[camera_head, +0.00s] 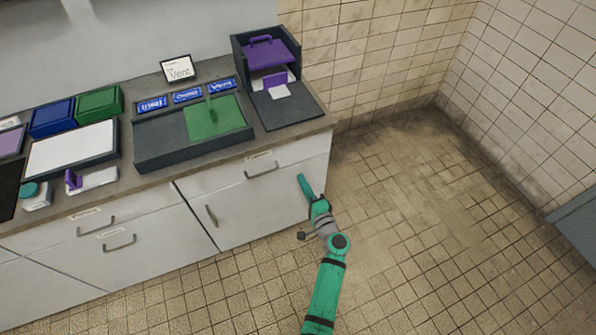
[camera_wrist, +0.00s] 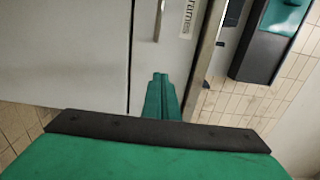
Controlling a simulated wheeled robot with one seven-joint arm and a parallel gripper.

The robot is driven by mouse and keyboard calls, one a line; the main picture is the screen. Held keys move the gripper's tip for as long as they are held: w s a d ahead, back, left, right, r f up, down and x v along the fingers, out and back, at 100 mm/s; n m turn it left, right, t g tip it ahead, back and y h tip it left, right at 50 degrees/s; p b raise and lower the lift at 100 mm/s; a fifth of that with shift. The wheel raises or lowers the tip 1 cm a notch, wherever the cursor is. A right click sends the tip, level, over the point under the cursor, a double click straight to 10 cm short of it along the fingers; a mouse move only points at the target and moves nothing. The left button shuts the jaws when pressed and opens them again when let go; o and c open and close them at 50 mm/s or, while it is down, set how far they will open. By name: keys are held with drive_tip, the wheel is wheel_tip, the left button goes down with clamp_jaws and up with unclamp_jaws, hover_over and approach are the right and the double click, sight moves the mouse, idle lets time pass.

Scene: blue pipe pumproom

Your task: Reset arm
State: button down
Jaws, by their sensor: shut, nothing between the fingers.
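My green arm reaches up from the bottom of the head view. My gripper (camera_head: 303,186) is in front of the cabinet's lower right door, below the counter edge. It also shows in the wrist view (camera_wrist: 160,82), where its two green fingers lie together with nothing between them. It is apart from the things on the counter.
Cabinet handles (camera_head: 262,169) stick out.

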drive_tip(key=s+d+f+n+g+h, duration=0.1)
drive_tip(key=s+d+f+n+h, duration=0.3)
drive_tip(key=s, duration=1)
drive_tip(key=s+f+g+h, duration=0.2)
drive_tip(key=s+f, duration=0.3)
drive_tip(key=s, duration=0.9)
drive_tip(key=s+r+n+h, duration=0.25)
drive_tip(key=s+r, duration=0.35)
drive_tip(key=s, duration=0.4)
drive_tip(key=s+r+n+t, duration=0.1)
drive_tip(key=s+r+n, duration=0.2)
drive_tip(key=r, duration=0.4)
drive_tip(key=s+a+r+n+t, duration=0.1)
drive_tip(key=s+r+n, duration=0.2)
drive_tip(key=s+r, duration=0.2)
wheel_tip(320, 180, up, 3)
drive_tip(key=shift+s+a+r+t, duration=0.1)
drive_tip(key=shift+s+a+t, duration=0.05)
drive_tip(key=shift+s+t, duration=0.15)
drive_tip(key=shift+w, duration=0.1)
